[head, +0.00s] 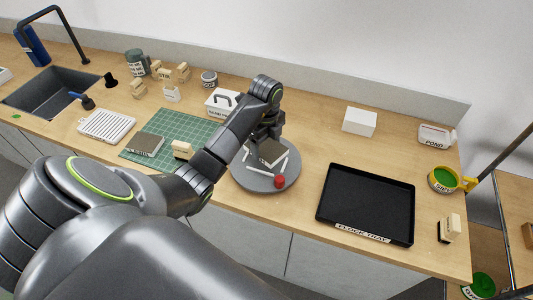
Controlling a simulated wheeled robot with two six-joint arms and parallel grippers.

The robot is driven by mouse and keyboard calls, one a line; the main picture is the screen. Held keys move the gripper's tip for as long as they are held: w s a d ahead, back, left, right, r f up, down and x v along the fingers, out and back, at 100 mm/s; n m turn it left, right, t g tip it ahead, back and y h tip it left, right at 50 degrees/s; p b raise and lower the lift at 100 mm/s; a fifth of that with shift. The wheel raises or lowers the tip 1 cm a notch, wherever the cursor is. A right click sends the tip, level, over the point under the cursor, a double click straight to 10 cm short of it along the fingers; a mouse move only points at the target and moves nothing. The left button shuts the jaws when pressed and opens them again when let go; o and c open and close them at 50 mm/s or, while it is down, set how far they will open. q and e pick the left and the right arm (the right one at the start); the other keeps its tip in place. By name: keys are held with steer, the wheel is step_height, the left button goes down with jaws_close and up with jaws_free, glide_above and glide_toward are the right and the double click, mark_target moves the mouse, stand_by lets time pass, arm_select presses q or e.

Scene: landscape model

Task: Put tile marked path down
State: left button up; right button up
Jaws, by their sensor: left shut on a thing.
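My left gripper (266,136) reaches over the round grey turntable (254,181) from above and is shut on a square tile (272,152) with a dark grey top and pale edges. The tile is at or just above the turntable; I cannot tell whether it touches. Its marking is not readable, and the gripper hides part of it. A similar dark tile (146,143) with a label on its front edge lies on the green cutting mat (192,127). My right gripper is not in view.
White strips and a red ball (279,182) are on the turntable. The black flock tray (366,200) is to its right, and a white box (360,121) stands behind. A small block (182,149) is at the left. The bench between turntable and tray is clear.

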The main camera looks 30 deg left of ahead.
mark_target(265, 147)
arm_select(q)
steer(key=shift+s+f+p, duration=0.2)
steer(key=shift+f+p, duration=0.2)
steer(key=shift+f, duration=0.7)
steer(key=shift+a+f, duration=0.1)
steer(key=shift+f, duration=0.25)
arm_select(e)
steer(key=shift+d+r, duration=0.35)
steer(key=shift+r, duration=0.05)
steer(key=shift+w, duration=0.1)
arm_select(q)
steer(key=shift+f, duration=0.35)
steer(key=o, duration=1)
steer(key=shift+o, duration=0.2)
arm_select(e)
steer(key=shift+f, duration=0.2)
